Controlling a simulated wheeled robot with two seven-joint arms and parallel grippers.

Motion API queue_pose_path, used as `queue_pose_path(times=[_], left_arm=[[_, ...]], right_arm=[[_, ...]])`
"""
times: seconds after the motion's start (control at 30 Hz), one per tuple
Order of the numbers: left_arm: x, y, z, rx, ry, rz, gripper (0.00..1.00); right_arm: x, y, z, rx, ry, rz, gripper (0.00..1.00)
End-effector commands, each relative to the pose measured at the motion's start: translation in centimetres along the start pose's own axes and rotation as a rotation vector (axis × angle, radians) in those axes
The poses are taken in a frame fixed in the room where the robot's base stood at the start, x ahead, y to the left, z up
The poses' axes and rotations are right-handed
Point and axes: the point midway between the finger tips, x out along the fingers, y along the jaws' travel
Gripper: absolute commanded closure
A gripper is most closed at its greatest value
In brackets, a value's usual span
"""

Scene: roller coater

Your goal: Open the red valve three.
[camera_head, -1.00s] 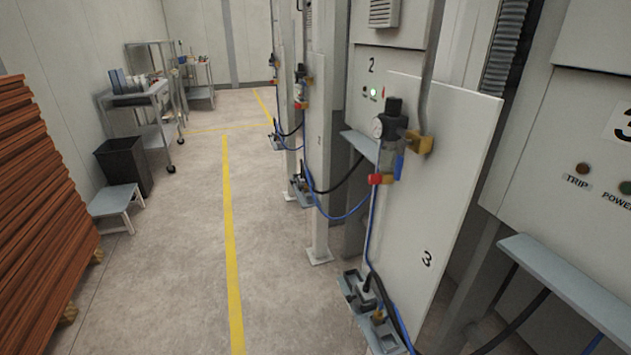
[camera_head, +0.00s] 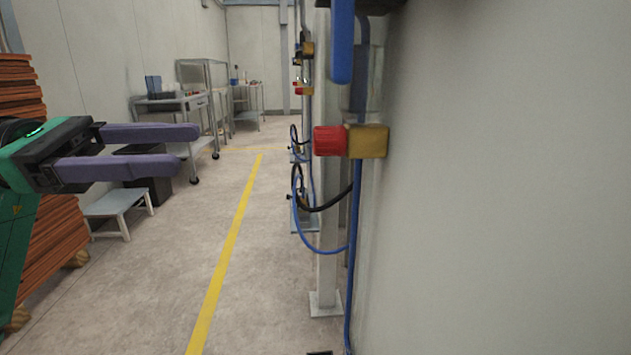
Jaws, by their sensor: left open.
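A red valve knob (camera_head: 329,141) sits on the left side of a brass-coloured block (camera_head: 368,141), near the middle of the view. A blue hose (camera_head: 353,250) hangs below the block. The number 3 on the panel is out of view now, so no label shows beside this valve. My left gripper (camera_head: 190,148) comes in from the left with two purple fingers apart and nothing between them. It points right, toward the red knob, with a clear gap between them. My right gripper is not in view.
A large pale panel (camera_head: 510,200) fills the right side. A grey post (camera_head: 328,240) stands behind the valve. Another red-and-yellow valve (camera_head: 302,91) is farther back. A small step stool (camera_head: 118,207) and stacked orange-brown boards (camera_head: 60,240) are at left. The floor by the yellow line (camera_head: 225,255) is clear.

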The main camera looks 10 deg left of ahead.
Motion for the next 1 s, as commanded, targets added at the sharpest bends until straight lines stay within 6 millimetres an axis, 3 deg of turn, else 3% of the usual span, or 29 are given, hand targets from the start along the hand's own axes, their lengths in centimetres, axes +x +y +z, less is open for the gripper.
queue_pose_path(times=[0.17,0.5,0.67,0.9,0.93,1.0], left_arm=[[3.3,0.1,0.6,-0.004,-0.001,-0.005,0.36],[12.0,0.2,0.9,-0.009,-0.008,-0.004,0.36],[13.9,0.2,0.6,-0.011,-0.007,-0.003,0.36],[14.1,0.2,0.4,-0.012,-0.008,-0.001,0.36],[14.1,0.2,0.4,-0.012,-0.008,-0.001,0.4],[14.1,0.2,0.4,-0.012,-0.007,-0.001,0.67]], right_arm=[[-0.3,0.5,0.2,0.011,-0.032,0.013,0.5],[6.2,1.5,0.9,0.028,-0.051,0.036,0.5],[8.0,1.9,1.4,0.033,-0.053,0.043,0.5],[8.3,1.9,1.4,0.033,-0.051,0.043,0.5],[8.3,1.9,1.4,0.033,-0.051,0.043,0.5],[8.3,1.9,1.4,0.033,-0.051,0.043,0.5]])
